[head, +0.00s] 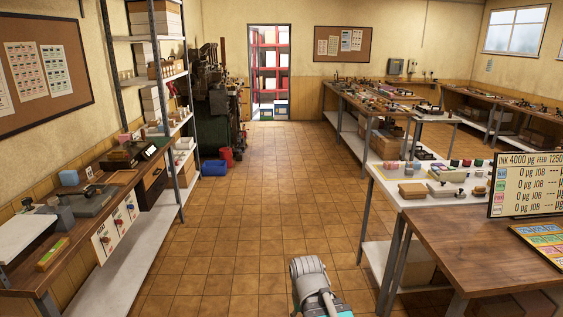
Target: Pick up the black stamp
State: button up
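I cannot single out the black stamp with certainty at this distance. A small dark-topped object (27,204) stands on the left bench, behind a grey block, and may be a stamp. Small dark-knobbed items (462,192) also sit on the white table at right. Only a grey and teal part of my arm shows, at the bottom centre. My gripper is outside the picture, so its fingers are hidden.
A wooden bench (70,238) and a tall shelf (150,40) line the left. A white-topped table (392,182) and a brown table (480,262) with a sign (525,184) stand at right. The tiled floor (245,200) between is clear. A blue bin (214,167) stands near the shelf.

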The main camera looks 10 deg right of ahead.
aim_at(454, 163)
jog(key=z, duration=0.05)
jog(key=i, duration=6.2)
